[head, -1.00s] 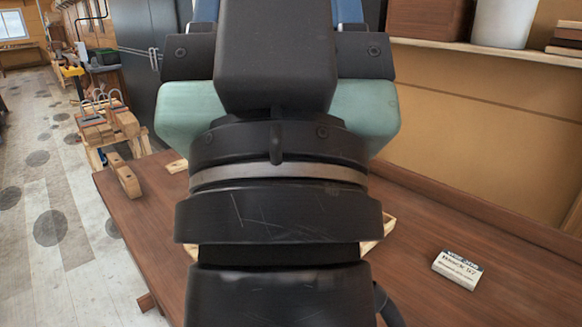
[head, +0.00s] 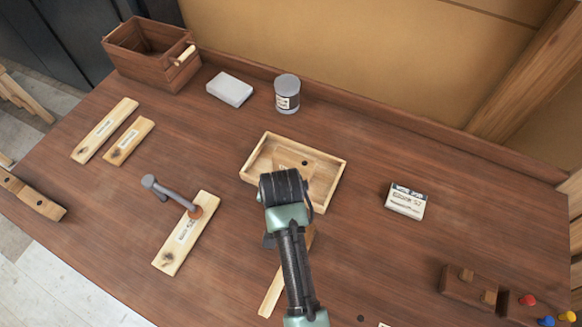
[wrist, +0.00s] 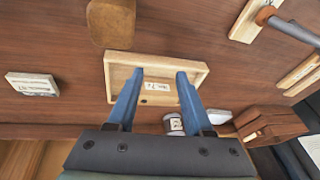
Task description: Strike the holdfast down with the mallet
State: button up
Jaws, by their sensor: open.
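The grey metal holdfast (head: 168,190) stands at the left of the bench. Its arm reaches to an orange-brown pad at a labelled pale board (head: 177,246); whether it presses the board I cannot tell. It also shows in the wrist view's upper right (wrist: 293,29). A brown rounded wooden block, apparently the mallet head (wrist: 110,22), is at the top of the wrist view. A pale handle (head: 272,291) shows beside my arm in the head view, where the head is hidden. My gripper (wrist: 160,78) is open and empty, its blue fingers over the shallow tray (wrist: 110,85).
A wooden box (head: 150,65), a grey-white block (head: 230,89) and a labelled tin (head: 287,95) stand along the back. Two pale boards (head: 104,130) lie left. A small carton (head: 406,201) is right of the tray. Bare bench lies between holdfast and tray.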

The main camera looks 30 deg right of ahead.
jog(key=s+f+g, duration=0.1)
jog(key=s, duration=0.2)
jog(key=s+a+f+m+g+p, duration=0.1)
jog(key=s, duration=0.2)
jog(key=s+f+g+y+p, duration=0.1)
jog(key=s, duration=0.1)
jog(key=shift+s+a+f, duration=0.15)
jog(key=shift+s+f, duration=0.05)
jog(key=shift+s, duration=0.2)
jog(key=shift+s+a+f+g, duration=0.1)
jog(key=shift+s+f+g, duration=0.1)
jog(key=shift+f+g, duration=0.1)
notch_tip(320, 180, down, 7)
jog(key=b, duration=0.6)
jog(key=shift+w+r+b, duration=0.1)
jog(key=shift+r+b, duration=0.1)
jog(key=shift+b, duration=0.15)
jog(key=shift+f+b, duration=0.55)
jog(key=shift+f, duration=0.6)
grip_shut()
jog(key=shift+r+p, duration=0.75)
jog(key=shift+p, duration=0.05)
